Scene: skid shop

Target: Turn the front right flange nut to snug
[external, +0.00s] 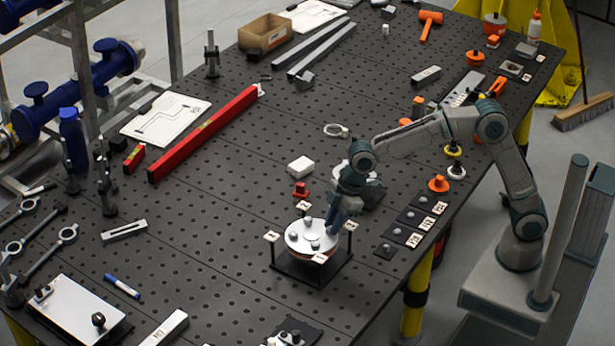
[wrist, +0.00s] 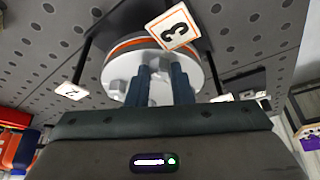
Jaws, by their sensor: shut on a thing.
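The round silver flange (external: 299,244) sits on a black stand with a numbered tag at each corner. Grey nuts stand on its top, one of them at the left (external: 293,236). My gripper (external: 333,229) reaches down onto the right side of the flange. In the wrist view the flange (wrist: 121,65) shows an orange ring at its edge, and the fingers of my gripper (wrist: 160,75) point at it. The gripper is shut on a flange nut, which the fingers mostly hide. I cannot tell how tight the nut is.
The tag marked 3 (wrist: 173,27) stands close to the fingers in the wrist view. A red clamp-like part (external: 300,190) and a white block (external: 300,167) lie behind the stand. Small labelled pads (external: 405,236) line the right table edge.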

